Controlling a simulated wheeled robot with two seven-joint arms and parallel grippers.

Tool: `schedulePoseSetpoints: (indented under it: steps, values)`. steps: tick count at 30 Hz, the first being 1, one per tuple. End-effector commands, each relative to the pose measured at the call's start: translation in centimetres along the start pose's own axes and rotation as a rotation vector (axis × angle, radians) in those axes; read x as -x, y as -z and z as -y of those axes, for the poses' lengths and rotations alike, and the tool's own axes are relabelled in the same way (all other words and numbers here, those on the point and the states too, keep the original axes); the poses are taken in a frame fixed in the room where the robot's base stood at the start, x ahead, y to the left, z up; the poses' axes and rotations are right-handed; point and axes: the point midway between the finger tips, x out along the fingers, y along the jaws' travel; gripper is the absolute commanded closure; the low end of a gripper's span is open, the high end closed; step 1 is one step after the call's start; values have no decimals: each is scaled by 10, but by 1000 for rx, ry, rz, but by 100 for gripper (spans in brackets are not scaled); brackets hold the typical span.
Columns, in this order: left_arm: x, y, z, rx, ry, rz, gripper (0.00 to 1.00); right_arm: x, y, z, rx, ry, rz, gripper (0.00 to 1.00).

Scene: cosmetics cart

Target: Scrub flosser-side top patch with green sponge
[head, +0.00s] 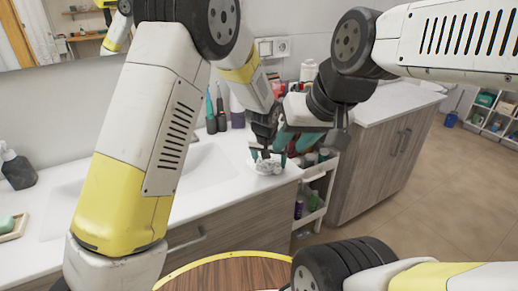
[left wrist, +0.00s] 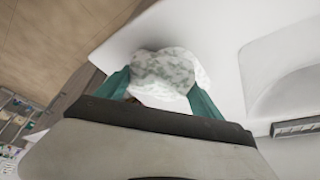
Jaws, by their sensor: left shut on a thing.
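My left gripper (head: 267,154) is shut on a whitish, mottled lump with pale green-grey specks, which I take to be the sponge (head: 269,166). It is down at the white countertop (head: 225,183), near the right front corner. In the left wrist view the sponge (left wrist: 165,70) sits between the green fingers, over the white surface; the fingers hide its sides. I cannot tell whether it touches the top. No separate patch shows; any patch under the sponge is hidden. My right arm's wrist is just right of the left gripper, and its fingers are not clear.
Slim dark bottles with teal tops (head: 211,112) and a purple one (head: 237,112) stand at the back by the wall. A sink basin (head: 190,168) lies left of the sponge. A trolley with bottles (head: 312,195) stands right of the counter edge. A soap dispenser (head: 17,168) is far left.

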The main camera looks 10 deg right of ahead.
Motion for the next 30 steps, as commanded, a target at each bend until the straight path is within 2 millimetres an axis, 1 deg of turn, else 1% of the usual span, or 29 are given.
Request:
schedulePoseSetpoints:
  steps: [1, 3, 7, 19, 28, 30]
  values:
    - [0, -5, -4, -3, 0, 7, 56, 0, 0, 0, 0, 0, 0, 64]
    - [0, -8, -5, -2, 0, 8, 56, 0, 0, 0, 0, 0, 0, 64]
    - [-1, -8, -4, 0, 0, 10, 56, 0, 0, 0, 0, 0, 0, 64]
    - [-11, 15, 23, 4, 2, 10, 56, 0, 0, 0, 0, 0, 0, 64]
    - [-12, 23, 30, 1, 2, 9, 56, 0, 0, 0, 0, 0, 0, 64]
    - [-14, 27, 34, 3, 3, 9, 56, 0, 0, 0, 0, 0, 0, 64]
